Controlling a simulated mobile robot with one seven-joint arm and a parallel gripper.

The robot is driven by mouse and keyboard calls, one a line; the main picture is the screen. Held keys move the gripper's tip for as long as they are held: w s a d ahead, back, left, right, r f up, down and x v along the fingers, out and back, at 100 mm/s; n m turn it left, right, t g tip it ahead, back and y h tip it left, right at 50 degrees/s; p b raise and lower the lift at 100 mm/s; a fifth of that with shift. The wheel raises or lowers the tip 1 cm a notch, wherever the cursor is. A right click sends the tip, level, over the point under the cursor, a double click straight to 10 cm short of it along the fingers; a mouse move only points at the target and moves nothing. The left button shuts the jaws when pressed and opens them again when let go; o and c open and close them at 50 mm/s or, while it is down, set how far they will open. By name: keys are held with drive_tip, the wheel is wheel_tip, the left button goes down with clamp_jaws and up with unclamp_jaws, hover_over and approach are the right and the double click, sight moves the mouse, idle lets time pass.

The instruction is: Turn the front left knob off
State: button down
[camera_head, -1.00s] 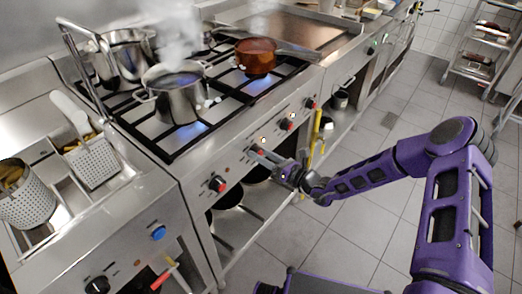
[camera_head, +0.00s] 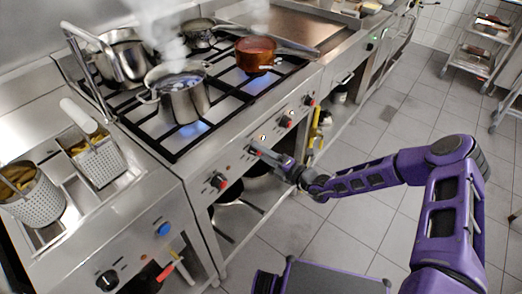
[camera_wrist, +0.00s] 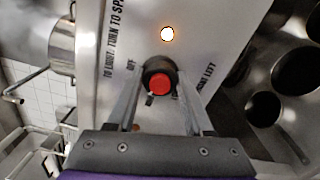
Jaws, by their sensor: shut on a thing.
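A round black knob with a red face (camera_wrist: 160,82) sits on the stove's steel front panel. The printing beside it reads "OFF", and partly hidden words end in "LEFT". My gripper (camera_wrist: 160,78) is shut on this knob, one finger on each side. In the head view my gripper (camera_head: 258,151) reaches the panel from the right, and its fingers cover much of the knob. A round light (camera_wrist: 167,34) glows beside the knob. A steaming steel pot (camera_head: 183,102) stands on the front burner, with blue flame (camera_head: 192,130) under it.
Other red-faced knobs sit along the panel, one to the left (camera_head: 218,182) and one to the right (camera_head: 286,121). A copper pan (camera_head: 255,58) stands over another flame. Fryer baskets (camera_head: 98,162) are at the left. The tiled floor (camera_head: 325,235) is open in front.

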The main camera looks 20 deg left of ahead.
drive_tip(key=m, duration=1.3)
drive_tip(key=shift+f+m, duration=0.1)
drive_tip(key=shift+m, duration=0.3)
drive_tip(key=shift+c, duration=1.4)
unclamp_jaws()
drive_tip(key=shift+d, duration=0.15)
